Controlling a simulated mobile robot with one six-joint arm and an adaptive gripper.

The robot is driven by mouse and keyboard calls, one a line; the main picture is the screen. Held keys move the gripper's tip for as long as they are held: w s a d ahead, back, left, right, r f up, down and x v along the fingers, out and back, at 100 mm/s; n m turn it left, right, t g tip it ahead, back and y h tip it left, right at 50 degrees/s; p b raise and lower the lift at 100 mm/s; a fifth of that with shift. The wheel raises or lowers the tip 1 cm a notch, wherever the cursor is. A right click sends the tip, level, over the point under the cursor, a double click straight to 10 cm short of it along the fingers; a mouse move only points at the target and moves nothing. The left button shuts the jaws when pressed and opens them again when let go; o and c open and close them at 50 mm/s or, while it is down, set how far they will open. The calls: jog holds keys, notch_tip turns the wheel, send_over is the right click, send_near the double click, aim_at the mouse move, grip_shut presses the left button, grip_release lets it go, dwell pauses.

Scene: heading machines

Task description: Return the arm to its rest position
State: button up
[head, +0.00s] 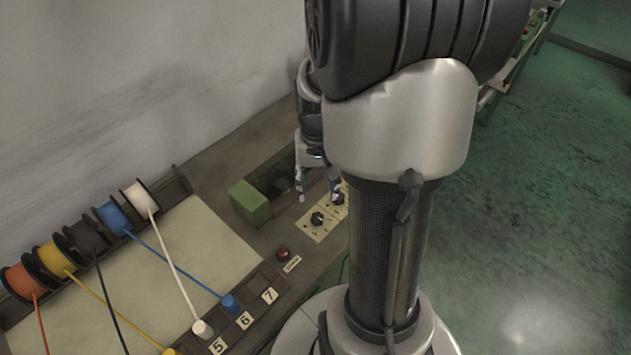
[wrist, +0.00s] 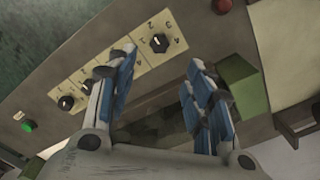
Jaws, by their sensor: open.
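My gripper (head: 318,194) hangs over the machine top, pointing down, with its two fingers apart and nothing between them. In the wrist view my gripper (wrist: 162,62) also shows open, its blue-padded fingers spread above the panel. A pale panel with black rotary knobs lies below; one knob (head: 318,219) shows just beneath the fingers in the head view. The wrist view shows that panel's knobs, one (wrist: 158,43) lying beyond and between the fingertips, others partly behind the left finger. My arm's thick links hide part of the machine in the head view.
A green block (head: 250,203) stands beside a dark recess near my gripper. A red button (head: 283,253) is in front. Coloured wire spools (head: 113,219) line a board at left, with wires running to numbered slots. A wall rises behind; open green floor (head: 540,200) lies right.

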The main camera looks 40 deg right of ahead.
jog(key=s+a+r+n+t, duration=0.2)
jog(key=s+a+r+n, duration=0.2)
jog(key=a+r, duration=0.3)
jog(key=s+a+r+n+t, duration=0.2)
jog(key=s+a+r+n, duration=0.2)
jog(key=a+r, duration=0.4)
jog(key=s+a, duration=0.1)
jog(key=a, duration=0.4)
jog(key=shift+t, duration=0.3)
jog(key=shift+s+r, duration=0.1)
